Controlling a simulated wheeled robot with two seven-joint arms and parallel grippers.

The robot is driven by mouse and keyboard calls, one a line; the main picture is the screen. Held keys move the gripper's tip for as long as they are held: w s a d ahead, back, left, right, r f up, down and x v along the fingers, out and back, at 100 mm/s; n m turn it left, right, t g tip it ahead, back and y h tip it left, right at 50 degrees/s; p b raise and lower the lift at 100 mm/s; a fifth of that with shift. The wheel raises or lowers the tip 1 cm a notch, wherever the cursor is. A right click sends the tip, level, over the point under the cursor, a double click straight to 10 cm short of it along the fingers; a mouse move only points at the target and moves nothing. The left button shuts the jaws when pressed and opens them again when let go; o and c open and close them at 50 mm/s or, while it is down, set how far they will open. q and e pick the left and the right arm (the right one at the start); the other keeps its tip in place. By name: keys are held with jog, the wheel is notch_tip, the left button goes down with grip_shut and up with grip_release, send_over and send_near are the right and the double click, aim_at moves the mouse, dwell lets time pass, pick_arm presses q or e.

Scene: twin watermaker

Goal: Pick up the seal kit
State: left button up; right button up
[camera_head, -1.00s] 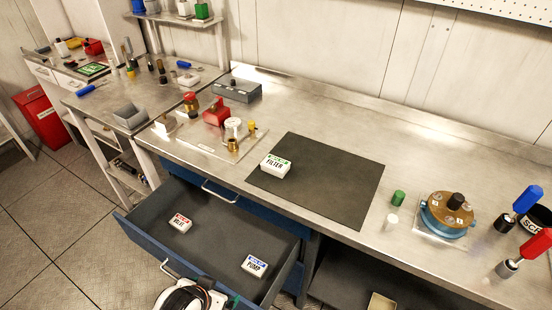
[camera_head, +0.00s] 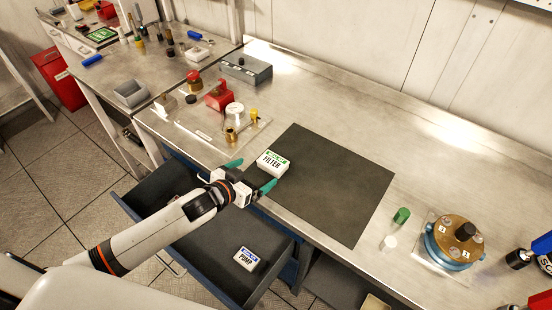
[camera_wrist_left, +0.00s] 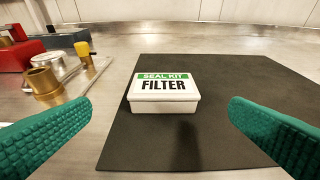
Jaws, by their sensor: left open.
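The seal kit (camera_head: 272,164) is a small white box with a green band, labelled FILTER. It lies flat near the left edge of the dark mat (camera_head: 335,200) on the steel bench. In the left wrist view the seal kit (camera_wrist_left: 164,94) reads "SEAL KIT FILTER" and sits ahead, between the fingers and beyond their tips. My left gripper (camera_head: 252,176) is open, its green fingers spread at the bench's front edge, just short of the box. Nothing is between the fingers. My right gripper is not in view.
The open drawer (camera_head: 215,260) below holds a white PUMP box (camera_head: 247,259). A red block (camera_head: 219,96) and brass fittings stand left of the mat. A green cylinder (camera_head: 401,215) and blue-brown pump unit (camera_head: 457,243) stand to the right. Most of the mat is clear.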

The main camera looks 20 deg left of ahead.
aim_at(271, 163)
pick_arm(q)
jog(key=x, duration=0.3)
jog(key=shift+w+d+p, duration=0.15)
jog(key=shift+w+p, duration=0.15)
jog(key=shift+w+d+f, duration=0.1)
jog(key=shift+w+f, duration=0.1)
jog(key=shift+w, duration=0.05)
jog(key=w+p, duration=0.1)
jog(key=w+d, duration=0.1)
jog(key=shift+w+d+p, duration=0.2)
jog(key=shift+w+p, duration=0.1)
jog(key=shift+p, duration=0.05)
jog(key=shift+w+d+f, duration=0.25)
jog(key=shift+w+f, duration=0.35)
jog(key=shift+w, duration=0.15)
jog(key=shift+w+f, duration=0.1)
jog(key=shift+w, duration=0.05)
jog(key=c, duration=1.1)
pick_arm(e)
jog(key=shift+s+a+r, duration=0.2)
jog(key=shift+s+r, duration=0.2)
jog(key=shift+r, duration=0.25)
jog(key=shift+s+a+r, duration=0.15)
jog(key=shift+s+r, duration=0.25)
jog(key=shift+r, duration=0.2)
